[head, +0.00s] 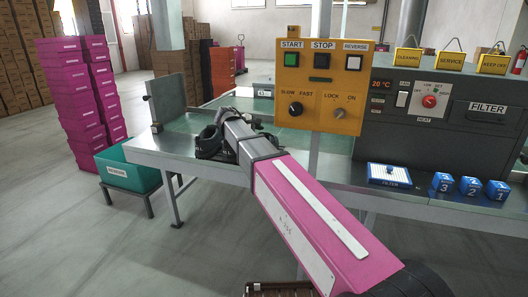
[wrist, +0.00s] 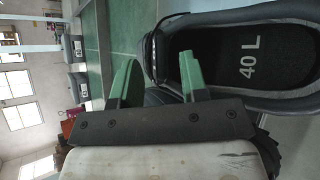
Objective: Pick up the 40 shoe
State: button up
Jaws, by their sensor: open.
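The dark shoe marked "40 L" (wrist: 248,62) fills the right of the wrist view, its opening facing the camera. In the head view a black shoe (head: 208,143) shows on the metal table, partly hidden by my arm. My gripper (wrist: 160,62) has two green fingers spread apart. The right finger overlaps the shoe's opening and the left finger is outside its near side wall, so the wall appears to lie between them. Contact cannot be told. In the head view my gripper (head: 228,122) is beside the shoe, its fingertips hidden.
The metal table (head: 170,150) has a green belt (head: 205,122) behind the shoe and an upright grey plate (head: 166,100) at its left end. An orange control panel (head: 322,82) stands right of my gripper. A teal bin (head: 128,170) sits left of the table.

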jog(key=shift+x, duration=0.75)
grip_shut()
jog(key=shift+r, duration=0.1)
